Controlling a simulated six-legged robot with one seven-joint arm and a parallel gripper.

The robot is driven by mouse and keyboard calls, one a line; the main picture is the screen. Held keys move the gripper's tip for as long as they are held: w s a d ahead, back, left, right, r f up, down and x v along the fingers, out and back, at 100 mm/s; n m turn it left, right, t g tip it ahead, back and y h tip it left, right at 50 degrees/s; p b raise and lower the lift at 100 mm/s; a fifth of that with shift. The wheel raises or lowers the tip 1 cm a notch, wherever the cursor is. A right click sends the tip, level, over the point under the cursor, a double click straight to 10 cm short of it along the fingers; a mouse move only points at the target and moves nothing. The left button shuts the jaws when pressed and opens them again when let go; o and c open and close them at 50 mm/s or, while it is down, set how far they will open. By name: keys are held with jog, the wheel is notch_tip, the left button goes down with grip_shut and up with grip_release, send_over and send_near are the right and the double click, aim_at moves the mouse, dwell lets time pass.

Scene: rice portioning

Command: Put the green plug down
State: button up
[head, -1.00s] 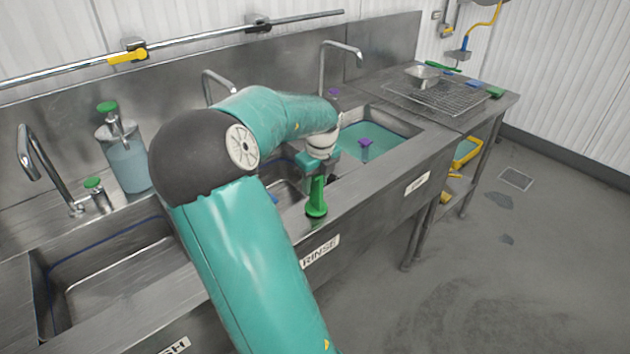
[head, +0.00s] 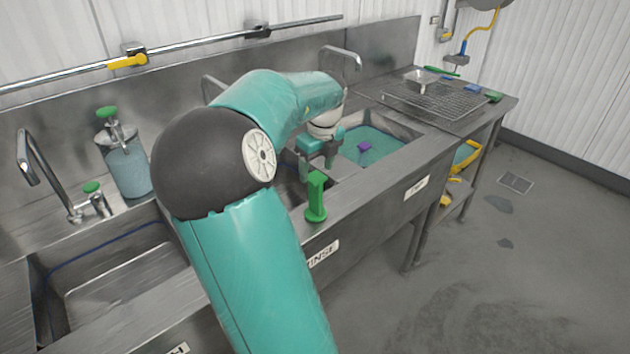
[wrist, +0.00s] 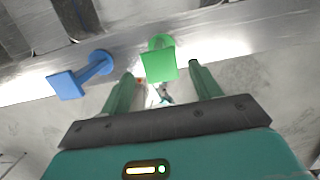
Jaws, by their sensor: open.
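The green plug (head: 316,197) stands upright on the metal front ledge of the sink unit, above the rinse label. My gripper (head: 318,160) is open and empty, just behind and above the plug in the head view, apart from it. In the wrist view the green plug (wrist: 158,64) shows its square top beyond and between the two spread fingers of my gripper (wrist: 161,76). Neither finger appears to touch it.
A blue plug (wrist: 80,76) is left of the green one in the wrist view. A purple plug (head: 364,147) is in the teal-filled right basin (head: 392,153). A wire rack (head: 432,99) is at the right. Taps stand along the back.

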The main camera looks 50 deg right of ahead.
jog(key=r, duration=0.5)
jog(key=shift+s+a, duration=0.1)
jog(key=shift+s, duration=0.25)
jog(key=w+a+f+n+t+y, duration=0.1)
jog(key=w+a+n+t+y, duration=0.15)
jog(key=a+n, duration=1.95)
jog(key=s+a+n+h, duration=0.1)
jog(key=s+a+n, duration=0.3)
jog(key=a+n, duration=0.4)
jog(key=s+a+n+t+h, duration=0.1)
jog(key=s+a+n, duration=0.3)
jog(key=a+n, duration=0.4)
jog(key=a, duration=0.3)
jog(key=shift+s+f+n, duration=0.15)
jog(key=shift+s+n, duration=0.15)
jog(key=shift+c, duration=0.4)
jog(key=c, duration=0.5)
jog(key=shift+d, duration=0.2)
